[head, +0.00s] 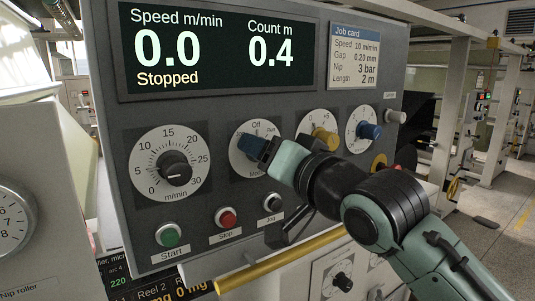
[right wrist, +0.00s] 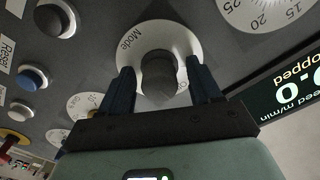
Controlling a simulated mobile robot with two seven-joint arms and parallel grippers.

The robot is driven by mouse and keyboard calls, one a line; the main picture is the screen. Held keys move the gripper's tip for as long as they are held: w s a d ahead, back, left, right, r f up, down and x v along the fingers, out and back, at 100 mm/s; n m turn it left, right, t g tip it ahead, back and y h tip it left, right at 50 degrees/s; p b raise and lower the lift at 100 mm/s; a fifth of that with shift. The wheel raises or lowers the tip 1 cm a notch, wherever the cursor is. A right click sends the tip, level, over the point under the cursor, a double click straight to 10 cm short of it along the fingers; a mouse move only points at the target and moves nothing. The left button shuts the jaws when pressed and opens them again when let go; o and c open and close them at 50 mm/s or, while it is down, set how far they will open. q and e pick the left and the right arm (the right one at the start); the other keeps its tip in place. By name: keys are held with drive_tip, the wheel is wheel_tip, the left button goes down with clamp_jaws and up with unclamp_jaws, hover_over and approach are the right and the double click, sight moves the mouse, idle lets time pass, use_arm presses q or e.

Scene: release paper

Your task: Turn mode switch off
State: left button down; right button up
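The mode switch has a round white dial (head: 240,160) in the middle of the control panel, with an "Off" label at its top. In the head view my right gripper (head: 257,148) is in front of it and hides its knob. In the right wrist view the dark grey knob (right wrist: 158,75) stands between the two blue fingers of my right gripper (right wrist: 160,88). The fingers are open, one on each side, with a gap showing between each finger and the knob. Which mark the knob points to cannot be told. My left gripper is not in view.
The display (head: 215,50) reads 0.0 m/min, 0.4 m and "Stopped". A speed dial (head: 174,167) is left of the switch. Green (head: 169,235), red (head: 226,217) and dark (head: 272,202) buttons sit below. Yellow (head: 325,137) and blue (head: 369,131) knobs are to the right.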

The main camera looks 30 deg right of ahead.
drive_tip(key=shift+s, duration=0.15)
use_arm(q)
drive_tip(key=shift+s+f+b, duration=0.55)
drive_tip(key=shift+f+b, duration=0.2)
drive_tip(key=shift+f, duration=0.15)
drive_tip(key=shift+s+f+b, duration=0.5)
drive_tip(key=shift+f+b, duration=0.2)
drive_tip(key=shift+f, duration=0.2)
use_arm(e)
drive_tip(key=s+d, duration=0.1)
drive_tip(key=s, duration=1.2)
